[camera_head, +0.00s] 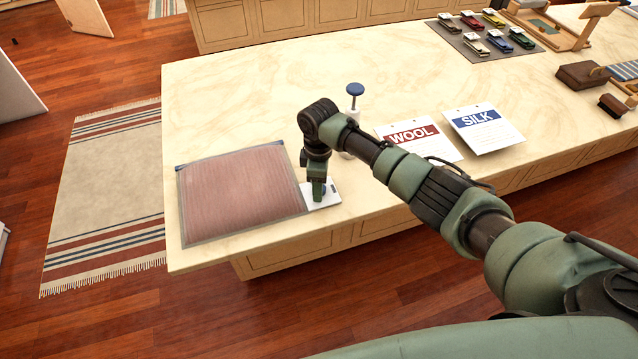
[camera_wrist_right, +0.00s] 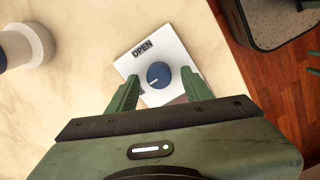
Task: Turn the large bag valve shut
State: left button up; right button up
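The large bag (camera_head: 240,193) is a flat pinkish bag with a grey border, lying at the counter's front left corner. At its right edge is a white valve plate (camera_head: 331,196), also in the right wrist view (camera_wrist_right: 172,52). The plate carries a round blue knob (camera_wrist_right: 158,75) with a white pointer line towards its lower left. The word "OPEN" is printed near the plate's upper edge; another marking is partly hidden by a finger. My right gripper (camera_head: 319,190) points down over the valve. Its fingers (camera_wrist_right: 160,86) are open, on either side of the knob with gaps. My left gripper is out of view.
A white pump with a blue top (camera_head: 354,92) stands behind my right wrist. A WOOL card (camera_head: 420,148) and a SILK card (camera_head: 484,130) lie to the right. The pale counter (camera_head: 250,110) is clear behind the bag.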

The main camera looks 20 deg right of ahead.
notch_tip(320, 180, up, 8)
jog(key=shift+f+b, duration=0.15)
jog(key=shift+b, duration=0.4)
dwell(0.4)
